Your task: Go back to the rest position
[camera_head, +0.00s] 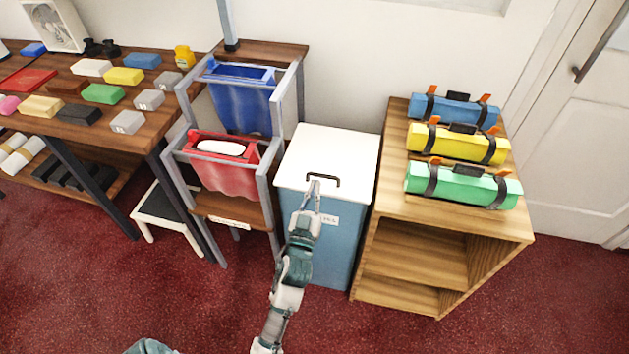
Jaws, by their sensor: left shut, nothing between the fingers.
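My left gripper (313,187) reaches up from the bottom of the head view. It is shut with nothing between its fingers. Its tips overlap the left end of the dark handle (325,179) on the white lid (345,150) of the blue bin (335,245). I cannot tell whether they touch it. The lid lies flat on the bin. My right gripper is not in view.
A metal frame with a blue bag (242,102) and a red bag (222,178) stands left of the bin. A wooden shelf (400,208) with blue, yellow and green rolls stands right. A table with coloured blocks (103,93) is far left. Red floor (190,310) in front is clear.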

